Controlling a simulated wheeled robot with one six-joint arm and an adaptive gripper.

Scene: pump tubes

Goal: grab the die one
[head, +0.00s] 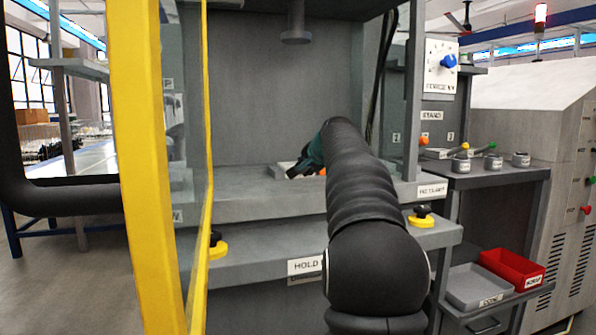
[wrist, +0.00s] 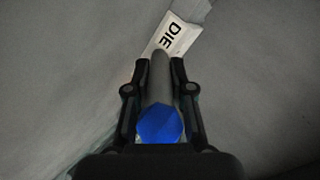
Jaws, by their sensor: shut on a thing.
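In the wrist view my gripper (wrist: 159,78) is shut on a grey rod-like piece with a faceted blue end (wrist: 160,125). The piece lies lengthwise between the two fingers, blue end toward the palm. A white label reading "DIE" (wrist: 172,36) is just beyond its far tip; the rest of its text is hidden, so I cannot tell which die this is. In the head view my gripper (head: 300,166) is inside the grey press bay, beside a pale block, and the held piece is hidden there.
A yellow post (head: 145,150) and clear guard stand at the left. A grey ram (head: 296,30) hangs above the bay. Yellow-black knobs (head: 421,216) sit on the lower ledge. At the right are small grey cups (head: 461,165) and a red tray (head: 512,267).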

